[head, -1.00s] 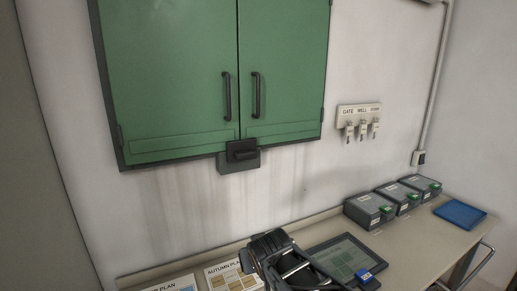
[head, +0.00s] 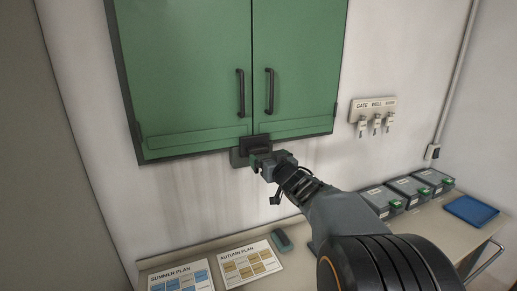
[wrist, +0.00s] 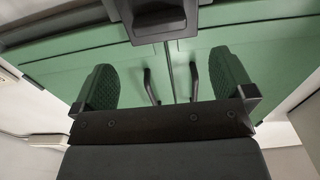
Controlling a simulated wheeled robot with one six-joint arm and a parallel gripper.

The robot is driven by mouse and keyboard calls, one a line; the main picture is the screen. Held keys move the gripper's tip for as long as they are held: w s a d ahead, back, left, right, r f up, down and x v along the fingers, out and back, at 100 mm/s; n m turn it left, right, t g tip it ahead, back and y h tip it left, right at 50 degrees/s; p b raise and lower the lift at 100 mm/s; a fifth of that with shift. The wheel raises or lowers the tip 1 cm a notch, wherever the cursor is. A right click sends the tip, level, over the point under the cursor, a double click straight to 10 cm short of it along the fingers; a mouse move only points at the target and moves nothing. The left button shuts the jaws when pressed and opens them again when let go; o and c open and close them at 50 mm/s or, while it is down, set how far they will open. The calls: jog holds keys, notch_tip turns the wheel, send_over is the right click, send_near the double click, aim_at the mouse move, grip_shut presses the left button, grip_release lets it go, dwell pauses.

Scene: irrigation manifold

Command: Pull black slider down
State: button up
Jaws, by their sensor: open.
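In the wrist view the slider (wrist: 158,18) shows at the top, in line with the gap between my fingers. My gripper (head: 261,161) is open and empty, just in front of and below the slider, and hides part of the block. Its two green-padded fingers (wrist: 165,82) stand wide apart in the wrist view.
The green cabinet (head: 195,80) has two dark door handles and looks shut. A key rack (head: 373,104) hangs at right. Below, a bench holds plan sheets (head: 250,263), a dark green eraser-like block (head: 282,240), grey boxes (head: 409,190) and a blue tray (head: 472,210).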

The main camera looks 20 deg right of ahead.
aim_at(259, 149)
jog(key=w+p, duration=0.1)
jog(key=w, duration=0.7)
jog(key=shift+w+p, duration=0.1)
jog(key=shift+p, duration=0.2)
jog(key=shift+c, duration=0.5)
